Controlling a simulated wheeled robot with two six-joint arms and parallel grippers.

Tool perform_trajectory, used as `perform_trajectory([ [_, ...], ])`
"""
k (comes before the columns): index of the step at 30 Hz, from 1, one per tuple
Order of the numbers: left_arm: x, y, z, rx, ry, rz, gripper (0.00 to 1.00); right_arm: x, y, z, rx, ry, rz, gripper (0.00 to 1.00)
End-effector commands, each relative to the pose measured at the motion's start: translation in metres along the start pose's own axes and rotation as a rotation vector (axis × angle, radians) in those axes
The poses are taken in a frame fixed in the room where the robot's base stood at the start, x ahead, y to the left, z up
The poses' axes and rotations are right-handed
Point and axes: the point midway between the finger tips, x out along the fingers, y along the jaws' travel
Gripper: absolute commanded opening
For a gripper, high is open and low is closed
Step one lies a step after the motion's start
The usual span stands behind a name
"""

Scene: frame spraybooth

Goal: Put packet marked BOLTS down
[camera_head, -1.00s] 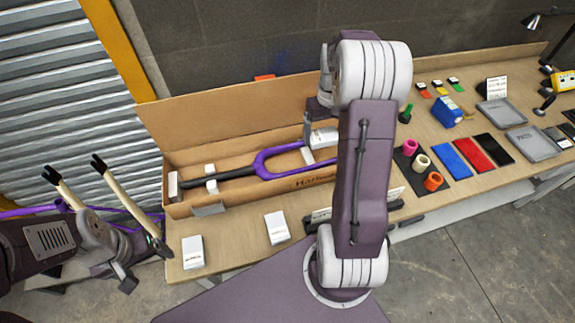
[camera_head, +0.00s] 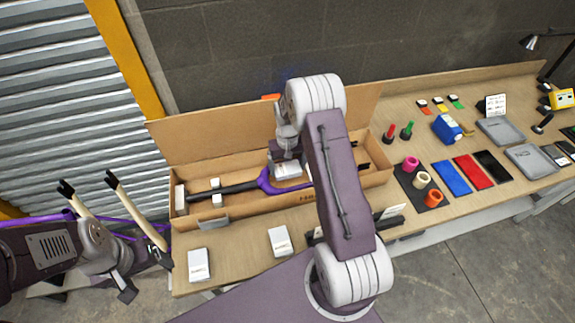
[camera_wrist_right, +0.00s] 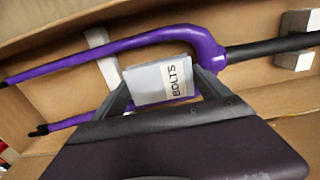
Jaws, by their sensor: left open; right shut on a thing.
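The packet marked BOLTS (camera_wrist_right: 160,82) is white with dark lettering and sits between the two fingers of my right gripper (camera_wrist_right: 162,90). It also shows in the head view (camera_head: 288,170), over the long cardboard box (camera_head: 212,145). In the wrist view it overlaps the purple fork (camera_wrist_right: 140,45) between the legs, near the crown; whether it touches the fork or box floor I cannot tell. The fork (camera_head: 265,181) lies in the box. My left gripper (camera_head: 146,271) is open and empty, left of the bench's front corner.
White packets (camera_head: 201,265) (camera_head: 280,241) lie on the bench in front of the box. White foam blocks (camera_head: 216,192) (camera_wrist_right: 296,28) support the fork. Rollers, coloured panels (camera_head: 451,178) and grey trays (camera_head: 500,132) occupy the right side. A purple frame with cream prongs (camera_head: 127,206) stands at left.

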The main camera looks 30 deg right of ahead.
Motion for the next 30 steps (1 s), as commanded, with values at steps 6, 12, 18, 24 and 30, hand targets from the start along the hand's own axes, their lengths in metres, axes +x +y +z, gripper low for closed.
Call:
perform_trajectory([
  [6, 0.001, 0.000, 0.000, 0.000, 0.000, 0.000, 0.82, 0.001, 0.000, 0.000, 0.000, 0.001, 0.000, 0.45],
  [12, 0.005, 0.000, 0.001, 0.000, 0.000, 0.000, 0.82, 0.007, 0.000, 0.000, 0.000, 0.000, 0.000, 0.45],
  [18, 0.008, 0.000, 0.001, 0.000, 0.000, 0.000, 0.82, 0.013, 0.000, 0.000, 0.000, 0.000, 0.000, 0.45],
  [24, 0.007, 0.000, 0.001, 0.000, 0.000, 0.000, 0.82, 0.012, 0.000, 0.000, 0.000, 0.000, 0.000, 1.00],
  [30, 0.005, 0.000, 0.001, 0.000, 0.000, 0.000, 0.82, 0.009, 0.000, 0.000, 0.000, 0.001, 0.000, 1.00],
])
